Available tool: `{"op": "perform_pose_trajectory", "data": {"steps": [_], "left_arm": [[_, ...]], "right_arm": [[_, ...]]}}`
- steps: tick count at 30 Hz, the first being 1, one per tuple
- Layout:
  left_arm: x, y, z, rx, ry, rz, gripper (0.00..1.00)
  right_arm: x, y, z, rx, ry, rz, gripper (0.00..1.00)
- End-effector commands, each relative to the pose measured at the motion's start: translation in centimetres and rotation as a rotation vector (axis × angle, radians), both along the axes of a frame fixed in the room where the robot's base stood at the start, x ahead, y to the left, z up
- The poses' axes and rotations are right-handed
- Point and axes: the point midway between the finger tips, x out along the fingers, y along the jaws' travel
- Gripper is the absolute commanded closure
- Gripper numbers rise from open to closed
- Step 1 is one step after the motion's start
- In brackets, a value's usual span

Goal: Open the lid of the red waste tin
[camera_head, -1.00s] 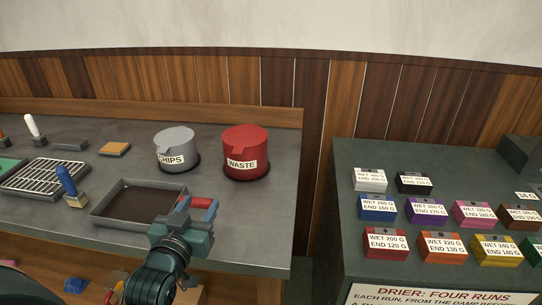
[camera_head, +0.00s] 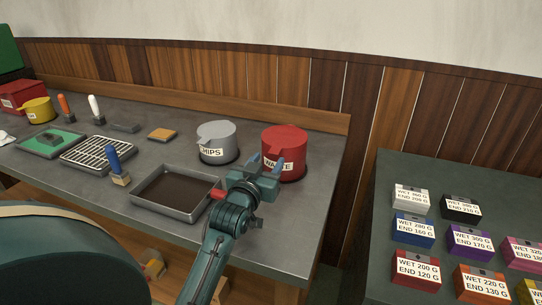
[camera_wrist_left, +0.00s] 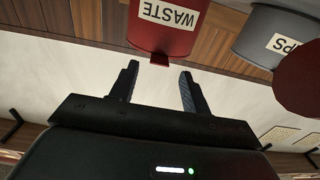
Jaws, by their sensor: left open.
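The red waste tin (camera_head: 284,152), with a white WASTE label, stands on the grey bench at its right end. Its lid looks closed on top. My left gripper (camera_head: 264,166) is open just in front of the tin, covering part of the label. In the left wrist view the tin (camera_wrist_left: 165,30) appears upside down, and a small red tab (camera_wrist_left: 160,60) on it lies close to the gap between the open fingertips (camera_wrist_left: 160,74). I cannot tell whether the fingers touch it. My right gripper is not in view.
A grey CHIPS tin (camera_head: 216,144) stands just left of the waste tin. A shallow tray (camera_head: 177,191) of dark material lies in front of it, beside my left arm. A blue-handled brush (camera_head: 115,165) stands further left. A second dark bench (camera_head: 400,172) with labelled boxes is to the right.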

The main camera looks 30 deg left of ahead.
Motion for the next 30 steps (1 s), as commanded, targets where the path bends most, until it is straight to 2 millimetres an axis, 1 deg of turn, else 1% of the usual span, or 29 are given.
{"op": "perform_pose_trajectory", "data": {"steps": [1,3,6,10,17,30], "left_arm": [[0.8,0.2,0.2,0.000,-0.002,0.000,0.53],[1.7,0.4,0.1,0.000,-0.002,-0.001,0.53],[2.5,0.6,0.1,0.000,-0.001,-0.001,0.53],[2.9,0.7,0.0,0.000,0.001,-0.001,0.53],[2.9,0.7,0.0,0.000,0.000,-0.001,0.53],[2.9,0.7,0.0,0.000,0.000,-0.001,0.88]], "right_arm": [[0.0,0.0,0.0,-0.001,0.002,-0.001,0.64],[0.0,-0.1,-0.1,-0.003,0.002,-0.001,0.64],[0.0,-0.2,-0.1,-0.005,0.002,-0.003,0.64],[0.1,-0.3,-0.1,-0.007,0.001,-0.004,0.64],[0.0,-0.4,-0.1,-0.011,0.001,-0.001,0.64],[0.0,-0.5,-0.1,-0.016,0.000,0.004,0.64]]}}
